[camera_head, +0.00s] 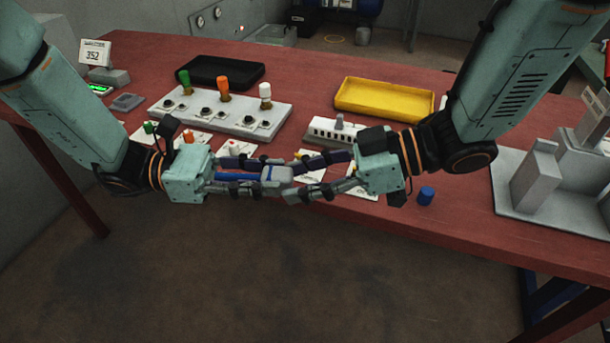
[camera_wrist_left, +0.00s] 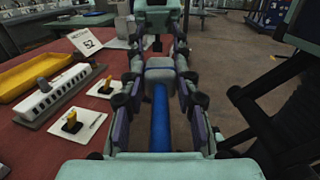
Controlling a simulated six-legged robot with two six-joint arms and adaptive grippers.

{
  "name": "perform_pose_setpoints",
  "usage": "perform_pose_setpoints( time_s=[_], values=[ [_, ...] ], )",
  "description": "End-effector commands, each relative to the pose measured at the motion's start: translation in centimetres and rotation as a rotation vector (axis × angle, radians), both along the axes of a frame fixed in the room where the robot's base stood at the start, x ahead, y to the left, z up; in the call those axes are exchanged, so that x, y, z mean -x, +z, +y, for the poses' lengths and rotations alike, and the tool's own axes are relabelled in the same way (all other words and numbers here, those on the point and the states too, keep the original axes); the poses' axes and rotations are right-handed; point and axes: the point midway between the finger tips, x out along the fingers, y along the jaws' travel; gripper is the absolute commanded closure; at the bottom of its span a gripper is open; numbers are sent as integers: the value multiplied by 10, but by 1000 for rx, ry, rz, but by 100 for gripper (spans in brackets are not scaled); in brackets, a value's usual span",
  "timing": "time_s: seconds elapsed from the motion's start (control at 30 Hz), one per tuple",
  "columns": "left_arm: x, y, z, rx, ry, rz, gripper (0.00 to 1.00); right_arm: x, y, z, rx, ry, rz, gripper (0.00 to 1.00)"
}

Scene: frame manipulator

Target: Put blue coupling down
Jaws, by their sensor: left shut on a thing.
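My left gripper (camera_head: 258,178) is in front of the table's near edge, its fingers on either side of a long blue piece with a grey-blue block, which looks like the blue coupling (camera_head: 277,175). In the left wrist view the coupling's blue rod (camera_wrist_left: 160,118) runs lengthwise between the fingers. My right gripper (camera_head: 300,180) faces the left one, with its fingertips on both sides of the block. Whether its fingers press on the block is unclear. A separate short blue cylinder (camera_head: 426,196) stands on the table, right of the right gripper.
The red table (camera_head: 460,220) bears a grey block with green, orange and white knobs (camera_head: 222,112), a black tray (camera_head: 222,71), a yellow tray (camera_head: 385,99) and a white slotted rack (camera_head: 335,130). Several white cards lie near the front edge. A grey fixture (camera_head: 540,180) stands at right.

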Motion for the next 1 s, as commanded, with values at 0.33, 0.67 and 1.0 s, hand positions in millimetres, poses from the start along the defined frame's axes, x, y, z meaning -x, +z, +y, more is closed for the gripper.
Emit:
perform_pose_setpoints(
  time_s=[0.33,0.67,1.0],
  values=[
    [0,0,0,1,-1,0,100,0,0,0,0,-1,0,92],
    [1,0,0,1,-2,1,54,-1,1,0,-1,-1,-2,100],
    [0,0,0,0,0,0,42,0,1,0,-1,-1,0,100]
  ],
)
